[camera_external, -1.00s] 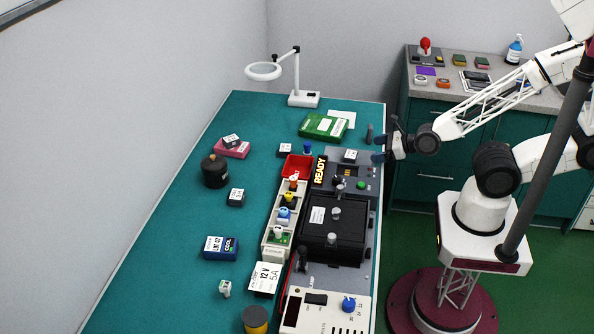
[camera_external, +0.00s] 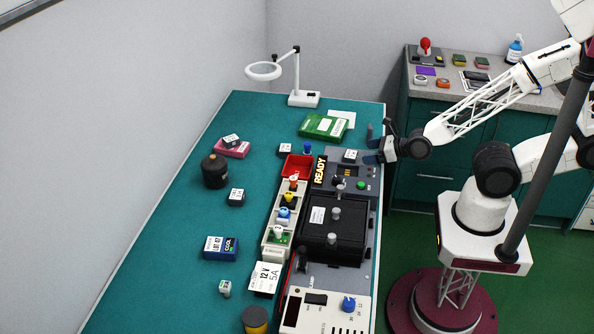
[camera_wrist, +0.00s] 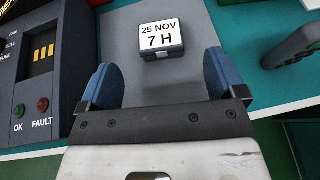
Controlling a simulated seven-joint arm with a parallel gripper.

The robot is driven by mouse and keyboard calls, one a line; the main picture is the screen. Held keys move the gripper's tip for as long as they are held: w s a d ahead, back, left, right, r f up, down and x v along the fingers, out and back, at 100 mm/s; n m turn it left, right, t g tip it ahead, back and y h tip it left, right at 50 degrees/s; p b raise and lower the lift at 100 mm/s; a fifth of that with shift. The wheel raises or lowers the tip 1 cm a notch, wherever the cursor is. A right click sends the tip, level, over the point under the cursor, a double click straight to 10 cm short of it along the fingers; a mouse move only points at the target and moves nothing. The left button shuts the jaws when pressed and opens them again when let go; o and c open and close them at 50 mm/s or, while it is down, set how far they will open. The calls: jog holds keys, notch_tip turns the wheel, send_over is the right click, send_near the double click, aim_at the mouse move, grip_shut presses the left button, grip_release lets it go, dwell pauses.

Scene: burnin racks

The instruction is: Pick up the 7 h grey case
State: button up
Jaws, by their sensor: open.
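The grey case (camera_wrist: 161,40) carries a white label reading "25 NOV 7 H" in the wrist view. It lies on a grey panel of the test equipment, ahead of my fingertips and roughly centred between them. In the external view the case (camera_external: 350,155) sits just left of my gripper (camera_external: 372,146). In the wrist view my gripper (camera_wrist: 160,80) is open and empty, with its two blue fingers wide apart. The fingers are not around the case.
A dark unit (camera_wrist: 42,75) with OK and FAULT buttons stands left of my fingers in the wrist view. A dark handle-like object (camera_wrist: 293,43) lies at the right. A red bin (camera_external: 297,167) and green box (camera_external: 323,126) are near the case. Similar small cases (camera_external: 236,198) lie on the bench.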

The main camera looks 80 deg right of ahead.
aim_at(352, 154)
dwell(0.3)
jog(key=shift+x, duration=2.7)
jog(key=shift+s, duration=0.1)
jog(key=c, duration=1)
jog(key=shift+c, duration=0.2)
jog(key=shift+r, duration=0.75)
notch_tip(352, 154, up, 2)
jog(key=shift+r, duration=0.1)
jog(key=s+r, duration=0.1)
jog(key=s, duration=1.5)
jog(key=shift+a, duration=0.45)
jog(key=shift+r, duration=0.15)
